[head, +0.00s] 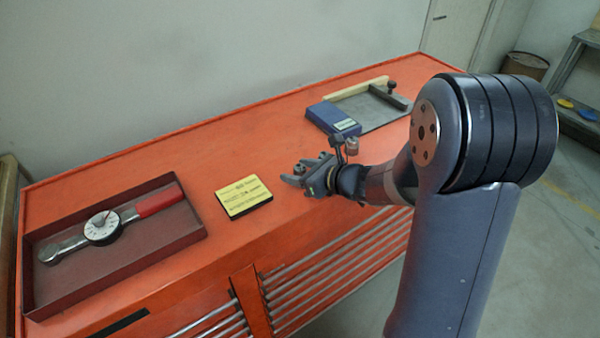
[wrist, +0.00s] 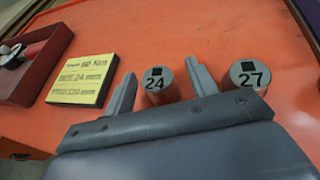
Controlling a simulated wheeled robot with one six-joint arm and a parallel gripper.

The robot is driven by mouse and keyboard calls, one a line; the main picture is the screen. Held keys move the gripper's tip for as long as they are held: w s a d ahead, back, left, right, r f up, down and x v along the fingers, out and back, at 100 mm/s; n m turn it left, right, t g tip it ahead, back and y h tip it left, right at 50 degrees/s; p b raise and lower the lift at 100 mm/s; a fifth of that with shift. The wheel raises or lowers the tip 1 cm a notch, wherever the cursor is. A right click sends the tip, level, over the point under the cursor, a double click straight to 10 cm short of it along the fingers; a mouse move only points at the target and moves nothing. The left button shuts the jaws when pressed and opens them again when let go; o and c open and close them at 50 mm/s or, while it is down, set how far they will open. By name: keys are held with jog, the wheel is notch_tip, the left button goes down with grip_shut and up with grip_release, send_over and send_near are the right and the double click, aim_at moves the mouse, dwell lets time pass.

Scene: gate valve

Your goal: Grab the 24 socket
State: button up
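The 24 socket (wrist: 157,84) is a grey cylinder with a square hole and the number 24 on its end. In the wrist view it lies between the two fingers of my gripper (wrist: 161,75). The fingers are apart, with a gap on each side of the socket, wider on the right. A similar 27 socket (wrist: 248,74) stands just right of the right finger. In the head view my gripper (head: 291,177) is low over the orange bench top, and I cannot make out the 24 socket there.
A yellow note card (head: 243,197) lies left of my gripper. Further left, a dark red tray (head: 125,265) holds a torque wrench (head: 103,227). A blue box (head: 333,118) and a grey plate (head: 372,108) lie at the back right. The orange bench top (head: 225,150) behind the card is clear.

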jog(key=c, duration=1.1)
